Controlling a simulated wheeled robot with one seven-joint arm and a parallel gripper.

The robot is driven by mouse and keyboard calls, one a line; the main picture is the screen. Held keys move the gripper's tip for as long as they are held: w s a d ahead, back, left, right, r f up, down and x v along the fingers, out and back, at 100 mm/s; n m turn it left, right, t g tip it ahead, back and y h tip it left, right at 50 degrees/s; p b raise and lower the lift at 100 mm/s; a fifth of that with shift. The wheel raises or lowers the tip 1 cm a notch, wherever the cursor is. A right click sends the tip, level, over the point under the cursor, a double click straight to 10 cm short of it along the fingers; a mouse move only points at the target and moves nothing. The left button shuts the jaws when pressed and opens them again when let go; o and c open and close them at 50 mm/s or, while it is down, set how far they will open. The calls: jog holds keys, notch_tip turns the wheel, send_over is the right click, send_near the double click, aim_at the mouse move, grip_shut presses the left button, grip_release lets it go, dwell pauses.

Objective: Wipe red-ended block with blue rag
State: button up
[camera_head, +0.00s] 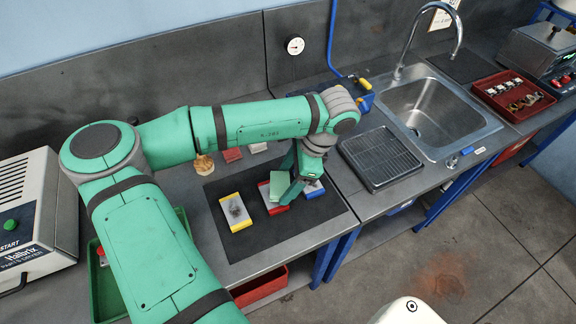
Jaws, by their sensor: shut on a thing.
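The red-ended block (276,209) lies on the dark mat (252,245), between two other blocks. My gripper (288,186) is over it, pointing down and shut on a pale green flat piece (278,184). This piece looks like a rag or pad and covers much of the block's top; I cannot tell whether it touches the block. I see no clearly blue rag. The red ends show below the gripper, while most of the block's face is hidden.
A yellow-ended block (236,212) with a dark smudge lies left on the mat. A blue-ended block (314,190) lies close on the right. A red pad (232,155), a pale pad (258,147) and a brown round object (203,164) stand behind. A drying rack (380,158) and sink (432,112) are right.

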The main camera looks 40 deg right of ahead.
jog(key=shift+w+a+r, duration=0.1)
jog(key=shift+r, duration=2.95)
jog(key=shift+d, duration=0.25)
